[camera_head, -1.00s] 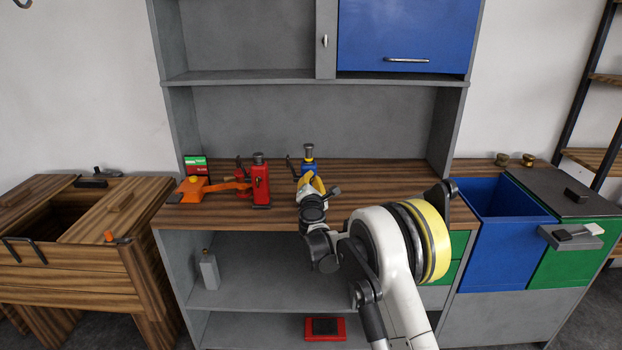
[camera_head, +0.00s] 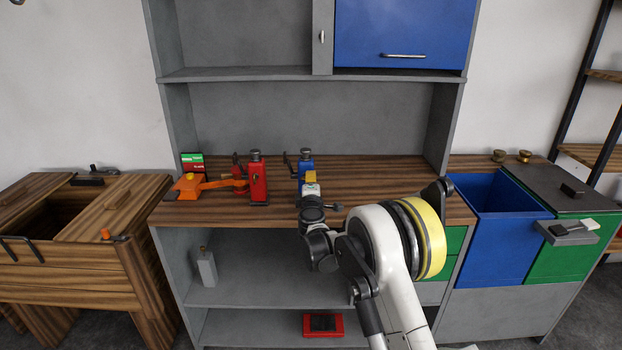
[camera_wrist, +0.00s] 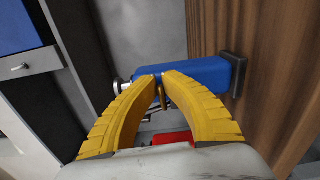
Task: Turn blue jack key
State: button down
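The blue jack (camera_head: 305,157) stands upright on the wooden worktop, with a dark round top. In the wrist view the blue jack (camera_wrist: 205,76) appears sideways, its dark base at the right and its metal top at the left. My gripper (camera_head: 311,175) is in front of the blue jack. In the wrist view my gripper (camera_wrist: 162,79) has its yellow fingertips close together at the jack's face, one on each side of a small gold-coloured key (camera_wrist: 163,94). They appear shut on this key, though the contact is partly hidden.
A red jack (camera_head: 258,178) stands left of the blue one, beside an orange tool (camera_head: 190,187). The worktop (camera_head: 390,180) is clear to the right. A shelf (camera_head: 290,75) spans above. A blue bin (camera_head: 500,235) stands at the right.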

jog(key=shift+m, duration=0.3)
jog(key=c, duration=1.5)
grip_release()
jog(key=shift+c, duration=0.2)
jog(key=shift+s, duration=0.15)
jog(key=s, duration=1.1)
jog(key=shift+s, duration=0.35)
